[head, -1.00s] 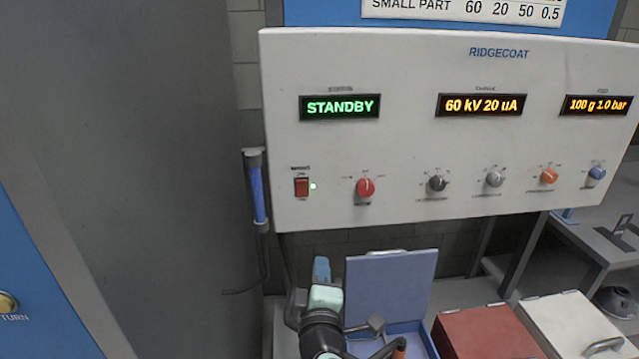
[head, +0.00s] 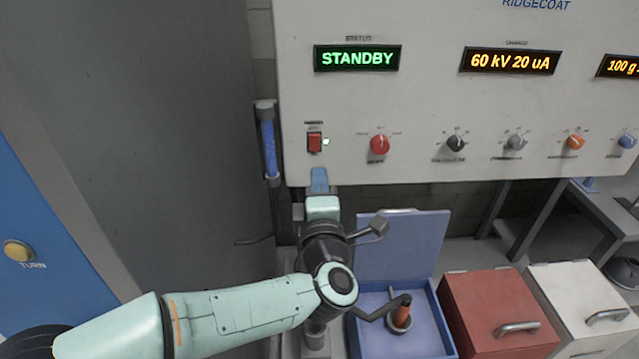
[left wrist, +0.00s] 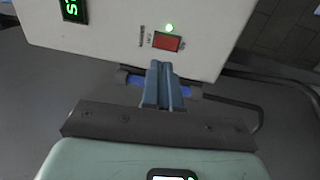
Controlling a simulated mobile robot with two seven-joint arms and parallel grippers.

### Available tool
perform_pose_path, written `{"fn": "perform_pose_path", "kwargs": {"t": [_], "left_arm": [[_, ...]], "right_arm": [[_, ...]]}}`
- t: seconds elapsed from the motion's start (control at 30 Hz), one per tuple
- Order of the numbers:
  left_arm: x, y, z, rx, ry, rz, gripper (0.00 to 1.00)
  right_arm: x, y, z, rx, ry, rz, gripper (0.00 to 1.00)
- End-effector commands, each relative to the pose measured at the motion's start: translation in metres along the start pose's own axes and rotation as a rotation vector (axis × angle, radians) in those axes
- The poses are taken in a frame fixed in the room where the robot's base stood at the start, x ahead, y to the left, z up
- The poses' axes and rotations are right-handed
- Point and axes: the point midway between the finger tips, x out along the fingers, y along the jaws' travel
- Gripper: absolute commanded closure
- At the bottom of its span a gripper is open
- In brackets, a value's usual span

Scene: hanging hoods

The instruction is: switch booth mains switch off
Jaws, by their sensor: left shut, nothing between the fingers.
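The booth mains switch is a small red rocker (head: 314,142) at the lower left of the white control panel (head: 420,110). A small light beside it glows green-white. The status display (head: 357,58) reads STANDBY. My left gripper (head: 319,178) is shut and empty, just below the switch and apart from it in the head view. In the left wrist view the blue fingers (left wrist: 163,72) lie together and point at the red switch (left wrist: 167,41), with a small gap between. My right gripper is not in view.
Several knobs, the nearest a red one (head: 380,145), sit right of the switch. A blue tube (head: 268,148) hangs at the panel's left edge. Below stand an open blue box (head: 403,240), a red box (head: 497,310) and a white box (head: 580,305).

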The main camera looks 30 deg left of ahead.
Motion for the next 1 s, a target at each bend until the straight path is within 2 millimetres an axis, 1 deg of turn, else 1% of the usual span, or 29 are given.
{"fn": "perform_pose_path", "kwargs": {"t": [0.03, 0.2, 0.3, 0.4, 0.5, 0.6, 1.0], "left_arm": [[0.014, 0.003, -0.001, 0.0, 0.005, -0.001, 1.0], [0.05, 0.003, 0.0, 0.0, 0.004, -0.001, 1.0], [0.068, 0.003, 0.0, 0.0, 0.003, -0.001, 1.0], [0.081, 0.003, 0.0, 0.0, 0.002, 0.0, 1.0], [0.09, 0.002, 0.0, -0.001, 0.001, 0.001, 1.0], [0.094, 0.001, 0.0, 0.0, 0.0, 0.0, 1.0], [0.096, 0.0, 0.0, -0.001, 0.0, 0.0, 1.0]], "right_arm": [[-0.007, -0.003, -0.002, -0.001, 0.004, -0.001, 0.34], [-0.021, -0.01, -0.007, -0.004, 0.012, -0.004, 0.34], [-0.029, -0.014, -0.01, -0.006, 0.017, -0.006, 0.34], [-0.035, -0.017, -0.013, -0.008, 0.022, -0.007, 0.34], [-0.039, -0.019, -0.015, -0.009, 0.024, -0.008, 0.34], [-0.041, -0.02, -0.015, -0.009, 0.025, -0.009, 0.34], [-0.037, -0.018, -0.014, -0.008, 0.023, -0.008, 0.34]]}}
